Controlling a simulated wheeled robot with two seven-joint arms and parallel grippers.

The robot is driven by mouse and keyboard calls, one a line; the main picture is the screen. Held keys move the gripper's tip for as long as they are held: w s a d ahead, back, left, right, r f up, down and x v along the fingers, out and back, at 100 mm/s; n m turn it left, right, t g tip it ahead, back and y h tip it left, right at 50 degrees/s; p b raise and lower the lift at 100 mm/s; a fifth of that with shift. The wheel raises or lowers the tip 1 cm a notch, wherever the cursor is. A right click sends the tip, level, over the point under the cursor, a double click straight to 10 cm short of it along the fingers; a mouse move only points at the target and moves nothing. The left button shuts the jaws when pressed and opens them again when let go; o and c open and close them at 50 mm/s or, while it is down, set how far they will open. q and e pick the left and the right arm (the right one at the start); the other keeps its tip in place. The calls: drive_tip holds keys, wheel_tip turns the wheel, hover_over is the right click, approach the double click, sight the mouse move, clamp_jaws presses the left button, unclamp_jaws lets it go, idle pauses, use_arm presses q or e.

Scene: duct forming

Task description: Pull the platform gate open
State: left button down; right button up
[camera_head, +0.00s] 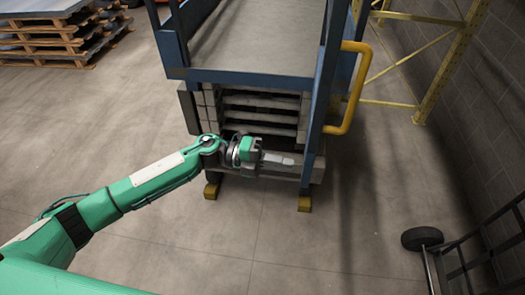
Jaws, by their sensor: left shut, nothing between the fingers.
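The platform (262,40) has a grey deck in a dark blue frame and stands at the top middle. A yellow handle (352,88) sticks out on its right side, by the blue post. I cannot tell which part of the frame is the gate. My left gripper (292,162) is shut and empty. It points right, in front of the platform's lower front, to the left of and nearer than the yellow handle, apart from it. My right gripper is not in view.
Pallets with grey sheets (50,38) are stacked at the top left. A yellow rack frame (445,70) and a block wall (495,110) stand on the right. A hand truck (455,255) with a black wheel is at the lower right. The floor in front is clear.

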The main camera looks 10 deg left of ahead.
use_arm(q)
drive_tip(key=shift+d+p, duration=0.4)
drive_tip(key=shift+d, duration=0.7)
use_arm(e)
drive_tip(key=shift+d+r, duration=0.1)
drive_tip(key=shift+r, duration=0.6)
use_arm(q)
drive_tip(key=d, duration=1.3)
drive_tip(key=shift+s+b, duration=0.3)
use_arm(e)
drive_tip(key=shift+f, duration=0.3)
use_arm(q)
drive_tip(key=shift+d, duration=0.1)
